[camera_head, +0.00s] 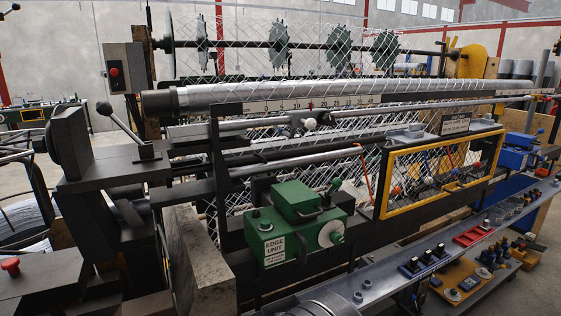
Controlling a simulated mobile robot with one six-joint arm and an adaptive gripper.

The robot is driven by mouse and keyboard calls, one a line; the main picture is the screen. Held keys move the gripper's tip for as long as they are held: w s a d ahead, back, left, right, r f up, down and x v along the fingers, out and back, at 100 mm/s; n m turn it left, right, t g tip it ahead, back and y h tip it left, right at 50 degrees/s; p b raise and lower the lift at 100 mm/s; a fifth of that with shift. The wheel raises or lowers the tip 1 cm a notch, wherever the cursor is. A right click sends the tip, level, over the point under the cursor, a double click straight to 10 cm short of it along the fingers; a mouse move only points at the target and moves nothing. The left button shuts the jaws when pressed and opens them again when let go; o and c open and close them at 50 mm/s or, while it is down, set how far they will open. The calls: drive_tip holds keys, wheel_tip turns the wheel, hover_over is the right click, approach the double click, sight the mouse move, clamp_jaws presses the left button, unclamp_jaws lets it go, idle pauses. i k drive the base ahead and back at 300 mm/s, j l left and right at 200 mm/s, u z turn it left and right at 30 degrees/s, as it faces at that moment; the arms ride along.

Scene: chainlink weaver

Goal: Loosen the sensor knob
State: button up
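No part in the head camera view is labelled as the sensor knob, and I cannot tell for sure which one it is. A small pale knob (310,123) sits on a clamp on the long rod, just below the ruler scale (312,103). A green box marked "EDGE UNIT" (268,236) is mounted lower down, with a pale round dial (331,233) on its right side and a small green-topped knob (336,184) above that. I cannot tell how tight any of them is. My gripper is not in view.
A yellow-framed window guard (383,184) stands right of the green box. A metal rail (350,292) carrying switches crosses the lower right. A black-knobbed lever (120,122) and a red button (10,266) are at left. Wire mesh and toothed wheels (279,45) stand behind.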

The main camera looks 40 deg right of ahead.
sight(328, 119)
drive_tip(key=z, duration=1.2)
